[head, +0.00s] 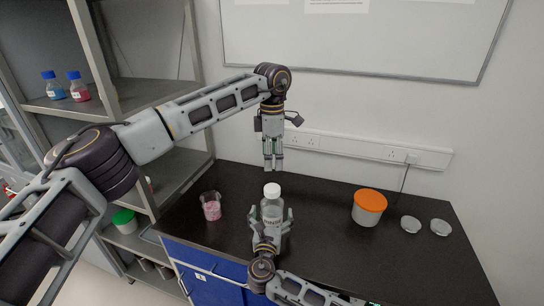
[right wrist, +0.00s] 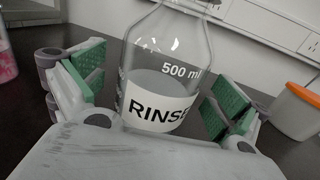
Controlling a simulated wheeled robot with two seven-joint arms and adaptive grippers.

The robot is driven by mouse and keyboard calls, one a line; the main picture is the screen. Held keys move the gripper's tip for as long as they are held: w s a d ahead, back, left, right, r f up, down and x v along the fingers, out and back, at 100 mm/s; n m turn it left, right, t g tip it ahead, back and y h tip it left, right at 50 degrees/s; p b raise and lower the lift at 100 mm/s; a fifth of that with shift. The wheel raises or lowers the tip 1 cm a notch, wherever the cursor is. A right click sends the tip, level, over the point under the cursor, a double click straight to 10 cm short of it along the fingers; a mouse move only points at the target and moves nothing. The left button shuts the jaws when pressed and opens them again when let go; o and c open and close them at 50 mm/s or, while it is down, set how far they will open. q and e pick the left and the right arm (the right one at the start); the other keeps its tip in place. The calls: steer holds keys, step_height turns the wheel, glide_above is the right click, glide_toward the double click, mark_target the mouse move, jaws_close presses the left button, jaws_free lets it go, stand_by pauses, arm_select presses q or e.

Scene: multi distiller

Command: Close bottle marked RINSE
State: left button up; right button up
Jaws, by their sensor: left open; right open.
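A clear glass bottle (head: 270,207) with a white cap (head: 271,190) stands upright on the black bench. In the right wrist view the bottle (right wrist: 168,75) bears a white label (right wrist: 158,108) reading RINSE and a 500 ml mark, with liquid in it. The cap sits on the bottle's mouth; whether it is screwed tight I cannot tell. My right gripper (head: 272,214) is open, its fingers on either side of the bottle, with gaps showing in the wrist view. My left gripper (head: 273,168) is open, pointing down and empty above the cap, apart from it.
A beaker with pink contents (head: 211,208) stands left of the bottle. A white tub with an orange lid (head: 369,205) and two silvery round items (head: 440,227) stand to the right. A shelf (head: 150,95) with small bottles is at the left; a wall socket strip (head: 350,148) runs behind.

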steer(key=s, duration=0.7)
steer(key=s+a, duration=0.1)
steer(key=s, duration=0.2)
steer(key=shift+s+a, duration=0.1)
steer(key=shift+s, duration=0.15)
